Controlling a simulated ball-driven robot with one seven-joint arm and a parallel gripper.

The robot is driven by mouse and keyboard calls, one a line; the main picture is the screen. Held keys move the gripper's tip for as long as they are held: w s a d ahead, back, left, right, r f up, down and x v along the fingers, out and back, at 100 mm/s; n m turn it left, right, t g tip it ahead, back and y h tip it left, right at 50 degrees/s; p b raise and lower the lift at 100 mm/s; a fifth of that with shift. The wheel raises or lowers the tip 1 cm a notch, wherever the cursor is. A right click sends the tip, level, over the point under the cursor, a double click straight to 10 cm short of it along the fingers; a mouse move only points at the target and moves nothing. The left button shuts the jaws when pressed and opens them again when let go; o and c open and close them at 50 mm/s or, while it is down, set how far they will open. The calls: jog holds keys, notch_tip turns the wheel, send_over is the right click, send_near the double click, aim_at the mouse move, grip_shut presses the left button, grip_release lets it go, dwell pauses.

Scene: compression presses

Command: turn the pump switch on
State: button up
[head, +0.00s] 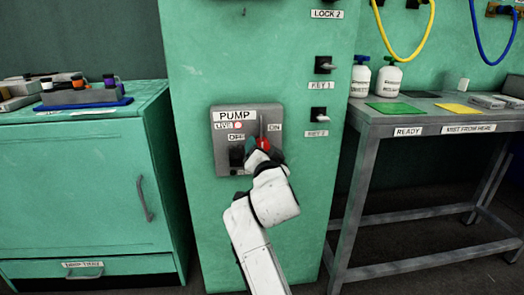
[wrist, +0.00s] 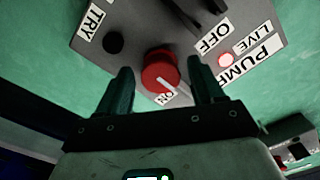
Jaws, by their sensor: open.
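The grey pump panel (head: 224,165) is on the green cabinet in the head view, with PUMP, LIVE, OFF and ON labels. Its red round switch (wrist: 158,72) shows clearly in the wrist view, with a white pointer line lying beside the ON label (wrist: 166,98), between it and the PUMP label. My gripper (wrist: 160,72) is open, with one dark finger on each side of the switch. I cannot tell whether the fingers touch it. In the head view my gripper (head: 260,148) hides much of the switch.
A black round button (wrist: 113,42) is near the TRY label, close to one finger. KEY 1 switch (head: 325,65) and another key switch (head: 319,113) are right of the panel. A grey bench (head: 400,122) stands right, a green cabinet (head: 80,190) left.

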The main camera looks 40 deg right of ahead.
jog(key=p+v, duration=0.2)
jog(key=v, duration=0.8)
jog(key=shift+s, duration=0.15)
jog(key=shift+a, duration=0.1)
jog(key=s+a+f+n+g+y, duration=0.1)
jog(key=s+f+n+g+y, duration=0.4)
jog(key=f, duration=0.6)
jog(key=s+a+f+n+g+y, duration=0.1)
jog(key=s+a+f+n+g, duration=0.1)
jog(key=s+f, duration=0.75)
jog(key=s+a+f+n+g+y, duration=0.2)
jog(key=s+a+f+n+g, duration=0.15)
jog(key=s+f, duration=0.35)
jog(key=s+a+f+n+g+y, duration=0.35)
jog(key=s+f, duration=0.25)
jog(key=s, duration=0.3)
notch_tip(320, 180, up, 35)
jog(key=h+p, duration=0.1)
jog(key=p, duration=3.4)
jog(key=shift+w+a, duration=0.35)
jog(key=shift+f, duration=0.1)
